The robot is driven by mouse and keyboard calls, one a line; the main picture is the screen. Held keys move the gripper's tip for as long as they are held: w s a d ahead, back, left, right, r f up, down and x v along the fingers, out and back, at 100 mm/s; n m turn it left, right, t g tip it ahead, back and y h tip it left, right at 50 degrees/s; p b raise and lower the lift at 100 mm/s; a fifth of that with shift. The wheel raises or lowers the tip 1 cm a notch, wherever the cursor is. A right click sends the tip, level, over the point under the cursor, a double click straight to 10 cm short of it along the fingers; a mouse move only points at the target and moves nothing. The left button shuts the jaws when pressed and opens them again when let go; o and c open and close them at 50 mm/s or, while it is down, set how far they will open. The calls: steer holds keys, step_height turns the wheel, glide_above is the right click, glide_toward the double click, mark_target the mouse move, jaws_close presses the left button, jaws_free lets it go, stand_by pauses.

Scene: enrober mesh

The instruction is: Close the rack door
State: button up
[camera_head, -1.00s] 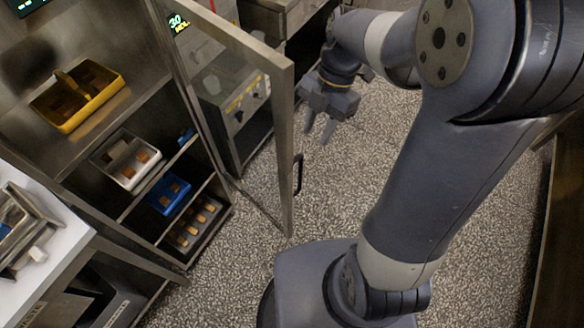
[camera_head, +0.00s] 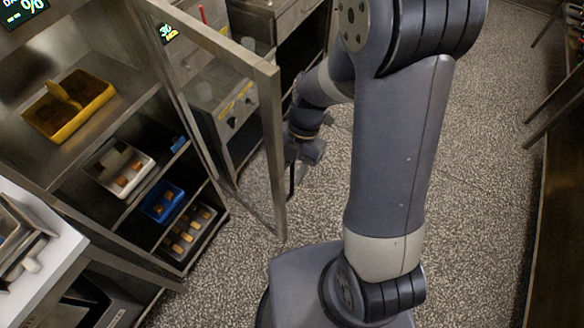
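The rack door (camera_head: 275,150) is a metal-framed glass door. It stands open, swung out from the rack (camera_head: 150,205) at the left. A dark bar handle (camera_head: 291,178) is on the outer side of the door's free edge. My gripper (camera_head: 297,165) is just right of the door's free edge, close to the handle. The fingers are small and partly hidden by the handle and door edge, so I cannot tell whether they are open or touch the handle.
The rack shelves hold a yellow tray (camera_head: 104,92), a white tray (camera_head: 143,166), a blue tray (camera_head: 178,194) and a lower tray of bars (camera_head: 207,213). A white counter (camera_head: 42,272) is at the lower left. Speckled floor (camera_head: 480,150) is free at the right.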

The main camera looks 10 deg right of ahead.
steer(key=shift+c, duration=0.5)
jaws_close()
